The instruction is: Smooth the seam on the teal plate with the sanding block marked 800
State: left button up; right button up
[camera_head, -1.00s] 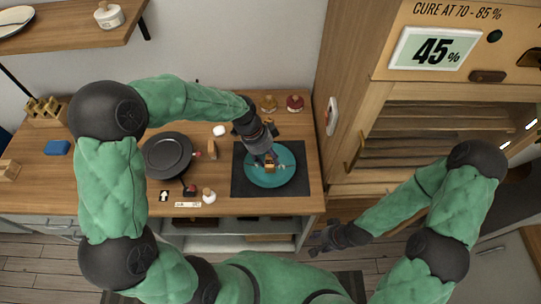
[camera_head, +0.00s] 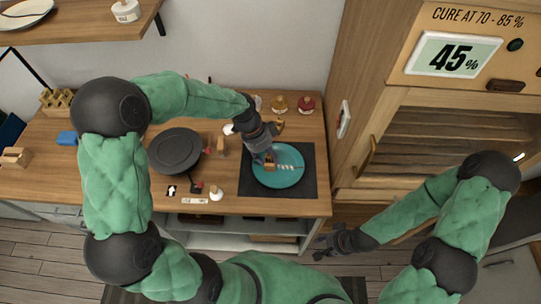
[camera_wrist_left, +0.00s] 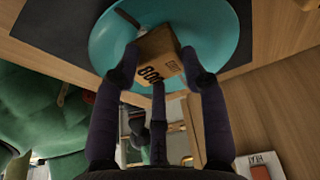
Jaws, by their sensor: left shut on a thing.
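The teal plate (camera_head: 277,180) lies on a dark mat (camera_head: 308,182) near the front right of the counter. A pale, broken seam line (camera_head: 287,167) runs across it, partly hidden by my gripper. My left gripper (camera_head: 267,160) is over the left part of the plate, shut on a tan sanding block. In the left wrist view the block (camera_wrist_left: 158,52) shows the mark 800 and sits between the fingers at the teal plate (camera_wrist_left: 225,25); whether it touches the surface is hard to tell. My right gripper (camera_head: 325,246) hangs beyond the counter's front edge; its jaws are too small to read.
A black round pan-like thing (camera_head: 175,150) stands left of the mat. Another tan block (camera_head: 221,146), a white-topped jar (camera_head: 216,193) and small bottles (camera_head: 306,104) stand around it. A wooden cabinet with a 45% display (camera_head: 453,54) rises on the right.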

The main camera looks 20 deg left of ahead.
pick_arm(q)
jog(key=shift+w+a, duration=0.1)
jog(key=shift+a, duration=0.35)
jog(key=shift+r+p, duration=0.5)
jog(key=shift+r, duration=0.3)
jog(key=shift+r+p, duration=1.55)
jog(key=shift+r, duration=0.75)
jog(key=shift+w, duration=0.1)
